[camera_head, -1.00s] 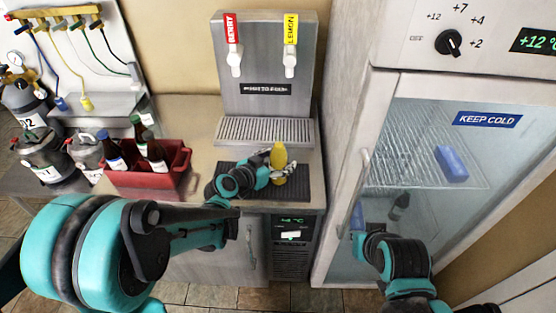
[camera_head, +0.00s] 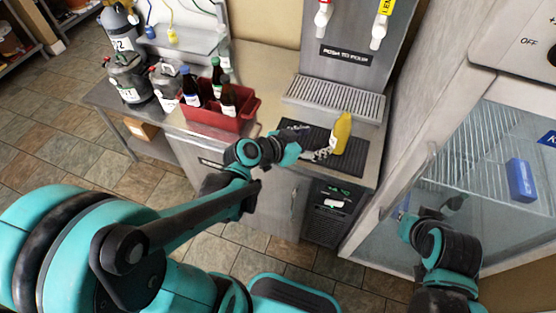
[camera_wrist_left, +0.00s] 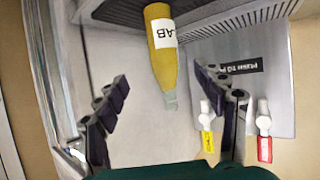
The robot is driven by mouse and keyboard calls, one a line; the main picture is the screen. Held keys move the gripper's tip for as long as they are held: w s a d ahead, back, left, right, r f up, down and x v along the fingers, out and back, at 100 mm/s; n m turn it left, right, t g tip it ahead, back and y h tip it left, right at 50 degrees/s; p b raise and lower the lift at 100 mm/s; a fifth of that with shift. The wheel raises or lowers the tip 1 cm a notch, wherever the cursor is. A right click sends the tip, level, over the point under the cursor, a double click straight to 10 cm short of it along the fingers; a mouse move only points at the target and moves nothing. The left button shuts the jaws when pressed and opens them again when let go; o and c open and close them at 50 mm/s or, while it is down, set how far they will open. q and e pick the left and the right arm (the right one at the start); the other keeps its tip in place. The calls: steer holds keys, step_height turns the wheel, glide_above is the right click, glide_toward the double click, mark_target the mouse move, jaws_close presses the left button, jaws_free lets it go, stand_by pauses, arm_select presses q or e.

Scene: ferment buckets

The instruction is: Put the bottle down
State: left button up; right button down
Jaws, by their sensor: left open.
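The yellow bottle (camera_head: 341,133) stands on or at the right edge of the dark mat on the counter, below the dispenser. In the left wrist view the bottle (camera_wrist_left: 160,45) appears upside down with a white label. My left gripper (camera_head: 316,153) is open, to the left of the bottle and apart from it.
A red crate (camera_head: 215,118) with several dark bottles stands left of the mat. The dispenser (camera_head: 345,60) with its drip grille (camera_head: 335,98) is behind. The glass-doored fridge (camera_head: 480,150) borders the counter on the right. Grey kegs (camera_head: 128,80) stand at the left.

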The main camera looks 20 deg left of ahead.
arm_select(q)
steer(key=s+a+n+g+y, duration=0.1)
steer(key=s+a+n+y, duration=0.2)
steer(key=s, duration=0.4)
steer(key=s+a+n+g+y, duration=0.2)
steer(key=s+a+n+y, duration=0.1)
steer(key=s+a, duration=0.2)
steer(key=s, duration=0.2)
steer(key=shift+s+a+g+y, duration=0.3)
steer(key=shift+s+a+y, duration=0.05)
steer(key=shift+a+y, duration=0.05)
